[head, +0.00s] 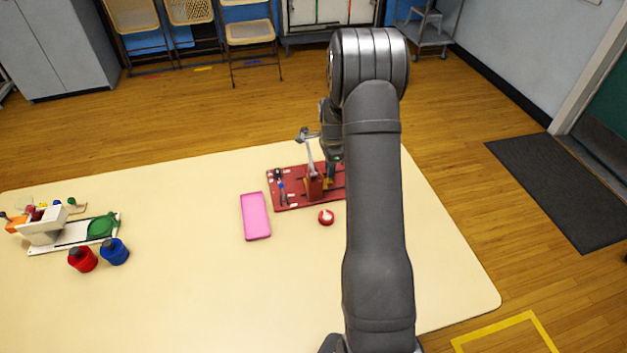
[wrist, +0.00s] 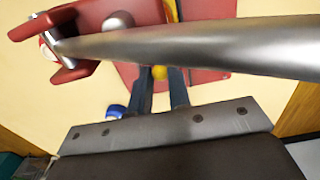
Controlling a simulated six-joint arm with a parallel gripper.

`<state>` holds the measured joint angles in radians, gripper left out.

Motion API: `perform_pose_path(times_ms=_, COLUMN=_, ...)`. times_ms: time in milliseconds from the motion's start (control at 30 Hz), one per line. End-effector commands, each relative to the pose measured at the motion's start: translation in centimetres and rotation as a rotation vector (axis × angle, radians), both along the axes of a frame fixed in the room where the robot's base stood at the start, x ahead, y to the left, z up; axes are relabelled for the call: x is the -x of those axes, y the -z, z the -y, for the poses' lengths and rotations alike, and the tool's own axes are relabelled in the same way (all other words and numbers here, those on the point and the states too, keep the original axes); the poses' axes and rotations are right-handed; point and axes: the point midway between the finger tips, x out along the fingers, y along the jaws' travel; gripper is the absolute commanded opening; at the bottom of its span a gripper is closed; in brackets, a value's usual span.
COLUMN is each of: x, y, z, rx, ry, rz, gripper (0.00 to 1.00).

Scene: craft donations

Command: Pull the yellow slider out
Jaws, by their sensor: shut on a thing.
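A red board (head: 290,199) with several mechanisms lies on the cream table, partly hidden behind my arm. The yellow slider (wrist: 159,72) shows in the wrist view as a rounded yellow end between my fingertips, with a yellow strip further up. My gripper (wrist: 162,85) is shut on it, with a dark finger on each side. A thick silver bar crosses the wrist view above the fingers and hides part of the slider. In the head view my gripper (head: 333,170) is at the board, and the grip itself is too small to make out.
A red bracket (wrist: 60,28) holds the silver bar (wrist: 200,45) close to my fingers. A pink tray (head: 255,216) and a red-and-white round object (head: 326,217) are near the board. Red (head: 83,260) and blue (head: 115,252) pots stand far left. The front middle of the table is clear.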

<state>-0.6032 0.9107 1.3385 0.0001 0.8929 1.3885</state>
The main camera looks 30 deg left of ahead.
Motion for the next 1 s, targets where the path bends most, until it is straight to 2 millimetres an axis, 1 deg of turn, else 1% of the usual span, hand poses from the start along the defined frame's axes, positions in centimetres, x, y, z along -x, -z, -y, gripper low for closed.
perform_pose_path(times_ms=1000, x=-5.2, y=0.0, z=5.1, rx=-0.001, ry=0.001, rz=0.001, gripper=0.0)
